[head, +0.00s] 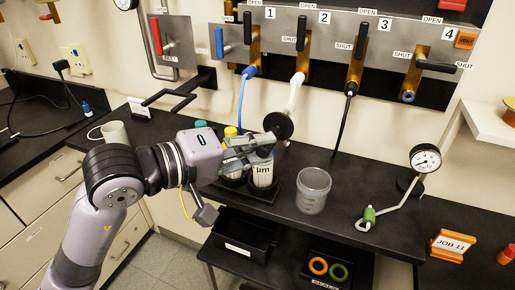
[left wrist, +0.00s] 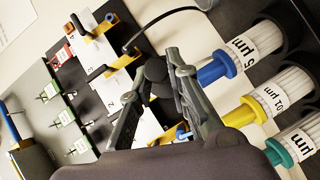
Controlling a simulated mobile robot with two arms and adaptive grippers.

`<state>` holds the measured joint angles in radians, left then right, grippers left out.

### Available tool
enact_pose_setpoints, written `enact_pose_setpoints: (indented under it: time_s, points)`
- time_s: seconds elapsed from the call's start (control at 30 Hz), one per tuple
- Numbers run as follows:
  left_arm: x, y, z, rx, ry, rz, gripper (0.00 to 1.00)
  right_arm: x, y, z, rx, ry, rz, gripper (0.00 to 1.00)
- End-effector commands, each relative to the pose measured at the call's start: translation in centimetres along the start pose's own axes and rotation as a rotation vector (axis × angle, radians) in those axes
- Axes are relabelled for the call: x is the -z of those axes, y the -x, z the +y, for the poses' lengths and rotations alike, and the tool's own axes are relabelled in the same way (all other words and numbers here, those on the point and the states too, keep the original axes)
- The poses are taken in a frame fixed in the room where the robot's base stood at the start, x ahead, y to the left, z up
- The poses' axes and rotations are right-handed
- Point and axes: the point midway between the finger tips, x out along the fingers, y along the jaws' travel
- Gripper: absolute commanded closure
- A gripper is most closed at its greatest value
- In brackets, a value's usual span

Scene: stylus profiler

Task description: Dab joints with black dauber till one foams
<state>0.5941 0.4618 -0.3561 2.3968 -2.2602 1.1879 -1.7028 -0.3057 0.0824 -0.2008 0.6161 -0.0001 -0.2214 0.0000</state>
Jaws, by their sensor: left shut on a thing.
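My left gripper (head: 262,143) is shut on a dark, round-headed thing (head: 278,125), which looks like the black dauber. It is held above the filter rack, in front of the white hose. In the left wrist view the gripper (left wrist: 155,62) has the dark head (left wrist: 155,72) between its fingertips. The joints are on the wall panel, above and beyond the gripper: a blue one (head: 249,72) under 1, a white one (head: 297,79) under 2 and a black one (head: 351,88) under 3. I see no foam. My right gripper is out of view.
Filter cartridges (head: 262,173) with coloured caps stand close under the gripper. A clear jar (head: 313,192) is to their right. A gauge (head: 425,158) with a green fitting (head: 369,214) stands farther right. A black bin (head: 238,236) and ring tray (head: 345,285) are below.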

Motion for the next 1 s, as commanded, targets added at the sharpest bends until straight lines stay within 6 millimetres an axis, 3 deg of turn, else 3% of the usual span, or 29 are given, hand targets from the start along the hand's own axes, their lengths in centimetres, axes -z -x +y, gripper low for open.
enact_pose_setpoints:
  time_s: [0.8,1.0]
  points:
    - [3.9,-5.4,0.3,0.000,0.001,-0.001,1.00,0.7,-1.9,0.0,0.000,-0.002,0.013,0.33]
    - [4.6,-5.5,1.5,0.000,-0.001,0.001,1.00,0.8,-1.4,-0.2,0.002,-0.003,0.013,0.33]
